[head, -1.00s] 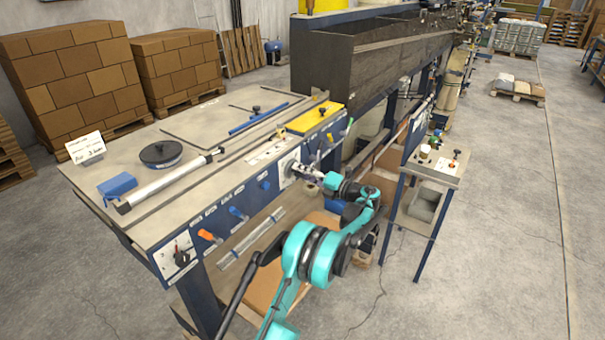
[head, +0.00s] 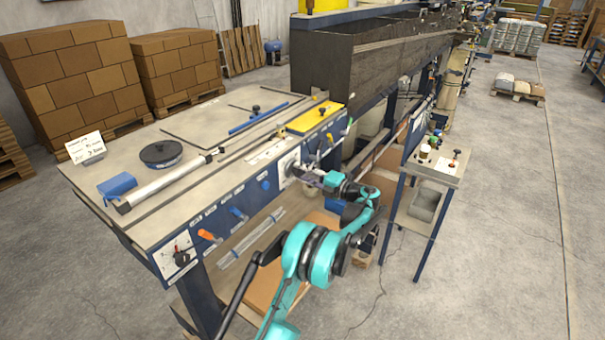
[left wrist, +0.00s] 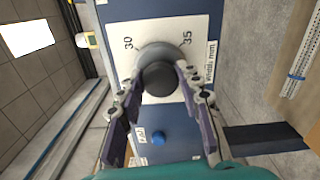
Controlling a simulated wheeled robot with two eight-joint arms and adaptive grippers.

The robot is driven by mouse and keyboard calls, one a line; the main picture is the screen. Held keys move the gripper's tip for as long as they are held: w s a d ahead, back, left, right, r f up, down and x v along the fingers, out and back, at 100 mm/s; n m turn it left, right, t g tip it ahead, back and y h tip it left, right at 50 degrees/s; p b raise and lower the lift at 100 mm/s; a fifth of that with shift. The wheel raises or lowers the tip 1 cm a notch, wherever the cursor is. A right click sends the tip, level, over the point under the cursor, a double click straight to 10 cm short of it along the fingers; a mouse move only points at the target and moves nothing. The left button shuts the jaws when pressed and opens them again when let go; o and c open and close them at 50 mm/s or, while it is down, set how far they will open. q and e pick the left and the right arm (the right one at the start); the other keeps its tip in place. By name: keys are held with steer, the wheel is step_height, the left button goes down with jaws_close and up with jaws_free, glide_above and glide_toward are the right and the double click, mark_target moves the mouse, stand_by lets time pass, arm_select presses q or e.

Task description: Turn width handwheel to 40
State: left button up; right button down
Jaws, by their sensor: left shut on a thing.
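The width handwheel (left wrist: 150,51) is a grey round wheel with a black hub, in front of a white dial plate (left wrist: 117,33). The numbers 30 and 35 show on the plate on either side of the wheel; no 40 and no clear pointer show in the left wrist view. My left gripper (left wrist: 159,76) is shut on the handwheel, one finger on each side of the black hub. In the head view, my left gripper (head: 312,179) is at the white plate (head: 287,160) on the bench's front panel and hides most of the wheel. My right gripper is out of view.
A blue knob (left wrist: 158,138) is close to the gripper on the same panel. Along the panel are an orange handle (head: 207,236) and a black selector switch (head: 181,257). A control stand (head: 436,165) stands right of my arm.

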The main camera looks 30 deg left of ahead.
arm_select(q)
steer(key=o, duration=1.2)
steer(key=shift+c, duration=0.2)
steer(key=d, duration=1.2)
steer(key=shift+s, duration=0.45)
